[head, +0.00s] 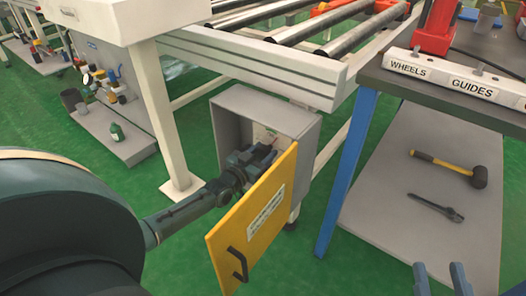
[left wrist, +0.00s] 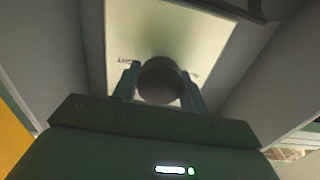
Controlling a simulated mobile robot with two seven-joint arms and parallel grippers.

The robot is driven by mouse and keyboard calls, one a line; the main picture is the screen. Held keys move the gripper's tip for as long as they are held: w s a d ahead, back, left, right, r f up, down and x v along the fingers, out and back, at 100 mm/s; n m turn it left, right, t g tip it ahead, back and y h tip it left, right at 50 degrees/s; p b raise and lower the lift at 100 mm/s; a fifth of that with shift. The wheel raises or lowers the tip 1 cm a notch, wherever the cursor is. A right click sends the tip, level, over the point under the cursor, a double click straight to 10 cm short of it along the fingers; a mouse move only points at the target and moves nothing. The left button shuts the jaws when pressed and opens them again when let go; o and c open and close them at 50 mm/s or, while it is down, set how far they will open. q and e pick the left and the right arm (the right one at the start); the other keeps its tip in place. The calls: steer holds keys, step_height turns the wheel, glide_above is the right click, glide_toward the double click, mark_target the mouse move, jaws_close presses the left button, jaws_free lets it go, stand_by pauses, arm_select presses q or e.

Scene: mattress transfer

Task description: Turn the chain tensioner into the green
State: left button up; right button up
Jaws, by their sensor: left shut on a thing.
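The chain tensioner shows as a round dark knob (left wrist: 160,80) in front of a pale plate (left wrist: 170,30) in the left wrist view. My left gripper (head: 262,155) reaches into the open grey box (head: 285,112) under the roller conveyor. Its two fingers are on either side of the knob and are shut on it. Small markings flank the knob, but I cannot read them, and no green zone can be made out. In the head view the knob is hidden by my gripper. My right gripper (head: 440,281) is open and empty at the bottom right edge.
The box's yellow door (head: 255,222) hangs open beside my left forearm. A blue-legged workbench (head: 345,172) stands to the right, with a mallet (head: 450,167) and a wrench (head: 436,207) on its lower shelf. A white conveyor leg (head: 165,115) stands left of the box.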

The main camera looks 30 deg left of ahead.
arm_select(q)
steer(key=shift+n, duration=2.7)
steer(key=o, duration=1)
